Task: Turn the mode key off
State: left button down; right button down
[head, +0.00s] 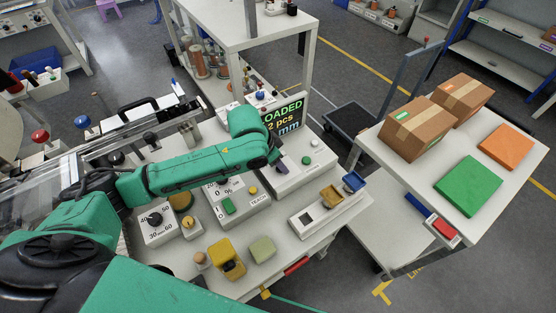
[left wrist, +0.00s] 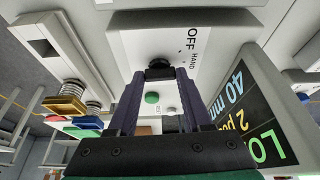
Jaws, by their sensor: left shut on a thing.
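The mode key is a small black knob (left wrist: 159,64) on a white panel box (left wrist: 205,28) printed with OFF and HAND. My left gripper (left wrist: 159,75) has its two dark fingertips shut on the knob. In the head view the same white box (head: 290,180) sits below the display, and my left gripper (head: 281,164) reaches it from the left. The arm and fingers hide the key there. Which mark the key points to cannot be made out. My right gripper is in neither view.
A black display (head: 287,115) reading LOADED 2 pcs stands right behind the box. A green button (head: 313,142) and a white button (head: 306,160) sit close to the fingers. A dial box (head: 158,226) and a teach box (head: 231,203) stand nearer me.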

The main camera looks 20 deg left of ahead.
pick_arm(q)
jog(key=n+p, duration=0.1)
jog(key=p, duration=0.1)
jog(key=n+y+p, duration=0.1)
jog(key=n, duration=0.1)
jog(key=n+p, duration=0.1)
jog(key=p, duration=0.1)
jog(key=shift+s+d+r+t+y+p, duration=0.1)
jog(key=shift+d+r+t+y+p, duration=0.15)
jog(key=shift+r+t+y+p, duration=0.1)
jog(key=n+y+p, duration=0.1)
jog(key=n+p, duration=0.1)
jog(key=n, duration=0.1)
jog(key=shift+f, duration=0.1)
jog(key=shift+f+n+p, duration=0.1)
jog(key=shift+n+p, duration=0.45)
jog(key=shift+n, duration=0.15)
jog(key=shift+c, duration=1.6)
grip_release()
jog(key=v, duration=1.4)
jog(key=shift+s+d+b, duration=0.2)
jog(key=shift+d+b, duration=0.1)
jog(key=shift+b, duration=0.1)
